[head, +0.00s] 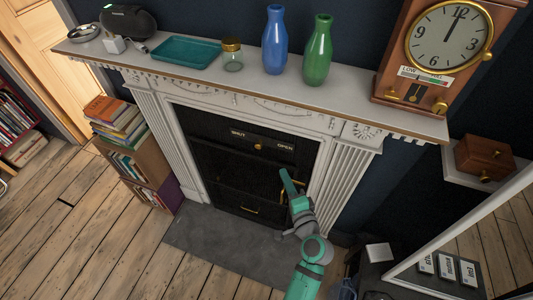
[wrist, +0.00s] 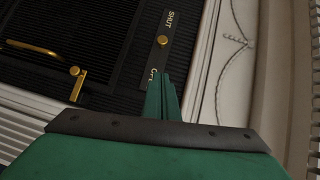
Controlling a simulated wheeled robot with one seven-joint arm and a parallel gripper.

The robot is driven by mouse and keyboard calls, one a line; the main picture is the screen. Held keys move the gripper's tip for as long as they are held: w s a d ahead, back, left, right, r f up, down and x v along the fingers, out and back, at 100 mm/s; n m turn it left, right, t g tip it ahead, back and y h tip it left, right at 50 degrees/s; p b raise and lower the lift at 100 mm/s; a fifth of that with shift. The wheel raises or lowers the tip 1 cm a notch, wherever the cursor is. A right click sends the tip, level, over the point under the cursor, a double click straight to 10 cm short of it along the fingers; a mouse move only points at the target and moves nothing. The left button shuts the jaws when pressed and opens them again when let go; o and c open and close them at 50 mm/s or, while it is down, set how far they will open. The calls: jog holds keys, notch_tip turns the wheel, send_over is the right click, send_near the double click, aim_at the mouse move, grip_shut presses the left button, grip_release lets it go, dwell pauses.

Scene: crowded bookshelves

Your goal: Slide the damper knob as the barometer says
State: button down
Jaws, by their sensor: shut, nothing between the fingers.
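The brass damper knob (head: 258,146) sits on a dark plate in the black fireplace front, about midway between the words SHUT at left and OPEN at right. In the wrist view the knob (wrist: 163,40) shows beyond my fingertips, apart from them. My gripper (head: 285,173) is shut and empty, in front of the fireplace, below and near OPEN. Its green fingers (wrist: 162,88) partly cover OPEN in the wrist view. No separate round barometer shows. A wooden clock (head: 449,40) on the mantel carries a strip (head: 424,76) reading LOW with a green part; its reading is too small to tell.
The mantel (head: 200,75) juts out above, holding a blue vase (head: 275,45), a green vase (head: 318,52), a jar (head: 232,57) and a teal tray (head: 185,52). A brass latch (wrist: 77,82) and handle (wrist: 35,48) stick out of the fireplace front. Books stand at left.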

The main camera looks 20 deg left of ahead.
jog(key=shift+w, duration=0.1)
send_near(262, 142)
jog(key=w+d, duration=0.2)
jog(key=shift+w+a+f, duration=0.1)
jog(key=shift+w+a, duration=0.1)
jog(key=shift+a, duration=0.55)
jog(key=shift+w+a, duration=0.2)
jog(key=shift+a, duration=0.5)
jog(key=shift+w+a+f, duration=0.1)
jog(key=shift+w+a, duration=0.1)
jog(key=shift+a, duration=0.55)
